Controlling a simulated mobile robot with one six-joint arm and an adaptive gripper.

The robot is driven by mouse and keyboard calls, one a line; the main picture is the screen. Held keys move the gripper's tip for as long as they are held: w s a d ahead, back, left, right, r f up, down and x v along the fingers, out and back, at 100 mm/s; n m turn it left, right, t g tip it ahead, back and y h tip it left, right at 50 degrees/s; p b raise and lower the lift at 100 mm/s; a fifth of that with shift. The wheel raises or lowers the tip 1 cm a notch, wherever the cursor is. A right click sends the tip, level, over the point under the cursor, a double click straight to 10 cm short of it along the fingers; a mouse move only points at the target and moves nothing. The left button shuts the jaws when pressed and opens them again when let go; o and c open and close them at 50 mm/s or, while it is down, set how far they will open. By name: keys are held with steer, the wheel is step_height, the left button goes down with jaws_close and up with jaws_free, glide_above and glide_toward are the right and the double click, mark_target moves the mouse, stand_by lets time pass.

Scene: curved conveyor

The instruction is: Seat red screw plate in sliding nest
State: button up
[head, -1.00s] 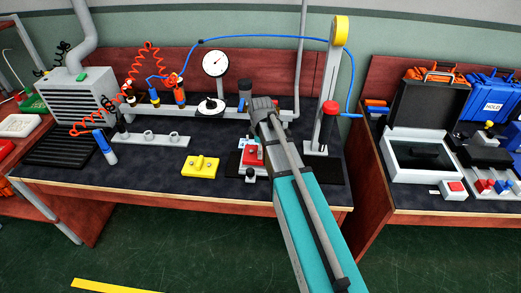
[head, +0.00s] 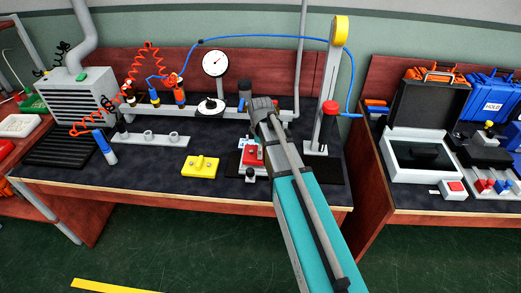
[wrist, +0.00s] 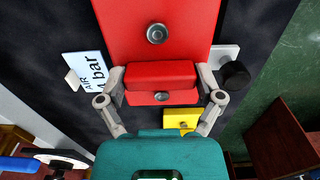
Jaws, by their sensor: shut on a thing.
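The red screw plate (head: 252,157) is at the front middle of the bench, partly hidden behind my arm in the head view. In the wrist view the red plate (wrist: 180,18) shows a silver screw and a raised red block. My gripper (wrist: 161,82) is shut on this block, one finger at each end. A grey part with a black knob (wrist: 235,75) sticks out beside the plate and looks like part of the sliding nest. In the head view, grey fixture parts (head: 250,172) show around the plate. I cannot tell whether the plate is seated.
A yellow plate (head: 200,167) lies to the left on the bench. A press stand with a red knob (head: 330,108) stands close on the right. A dial gauge (head: 215,64) stands behind. A white label (wrist: 88,70) is beside the plate. Dark bench surface between fixture and yellow plate is clear.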

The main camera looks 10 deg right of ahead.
steer(key=shift+f+b, duration=1.2)
stand_by(0.3)
steer(key=o, duration=1)
steer(key=shift+o, duration=0.2)
steer(key=shift+r, duration=0.2)
